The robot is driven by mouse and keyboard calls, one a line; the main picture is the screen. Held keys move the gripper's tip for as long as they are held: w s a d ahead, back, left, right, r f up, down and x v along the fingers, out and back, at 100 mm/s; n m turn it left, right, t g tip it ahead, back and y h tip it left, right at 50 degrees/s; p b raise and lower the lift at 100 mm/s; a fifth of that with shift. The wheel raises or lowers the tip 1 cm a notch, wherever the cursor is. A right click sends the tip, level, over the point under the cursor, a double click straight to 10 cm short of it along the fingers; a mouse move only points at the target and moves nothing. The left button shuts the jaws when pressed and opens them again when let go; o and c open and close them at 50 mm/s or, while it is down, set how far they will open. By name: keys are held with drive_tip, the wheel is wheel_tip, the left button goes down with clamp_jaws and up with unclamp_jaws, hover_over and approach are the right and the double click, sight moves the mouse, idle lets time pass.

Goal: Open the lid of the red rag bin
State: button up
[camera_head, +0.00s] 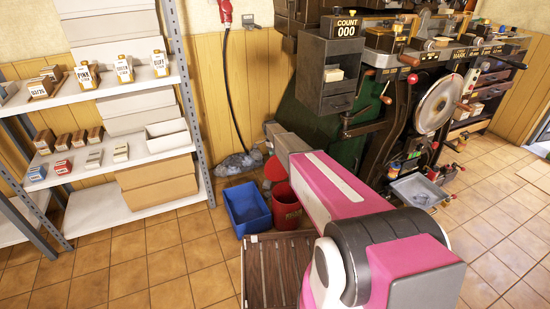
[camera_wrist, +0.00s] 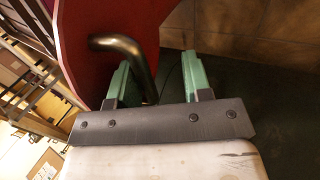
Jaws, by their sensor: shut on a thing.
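The red rag bin (camera_head: 287,213) stands on the tiled floor beside a blue tub, partly hidden by my arm. Its red lid (camera_head: 275,169) shows above the bin, tilted up from the rim. In the wrist view the lid (camera_wrist: 88,70) is a large red disc at the left, steeply tilted in the picture. A bent dark metal handle (camera_wrist: 124,47) sticks out from it. My gripper (camera_wrist: 156,72) has its two green fingers on either side of this handle and is shut on it. My arm hides the fingers in the head view.
A blue tub (camera_head: 247,208) touches or nearly touches the bin's left side. A slatted wooden board (camera_head: 268,275) lies in front. A shelf (camera_head: 110,160) with boxes stands left, and the dark green press (camera_head: 320,125) is close behind. Tiled floor between shelf and tub is clear.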

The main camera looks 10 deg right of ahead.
drive_tip(key=shift+w, duration=0.15)
drive_tip(key=v, duration=1)
drive_tip(key=shift+r, duration=0.35)
drive_tip(key=s+d+r+n+t, duration=0.1)
drive_tip(key=s+d+r+n, duration=0.1)
drive_tip(key=s, duration=1.3)
drive_tip(key=s+d+r+n+t+y, duration=0.1)
drive_tip(key=s+n, duration=0.6)
drive_tip(key=s, duration=0.8)
drive_tip(key=s+d+r+n+t, duration=0.3)
drive_tip(key=s+d+r+n, duration=0.1)
drive_tip(key=s, duration=1.1)
wheel_tip(320, 180, up, 2)
drive_tip(key=shift+d+n+y, duration=0.3)
drive_tip(key=shift+n, duration=0.4)
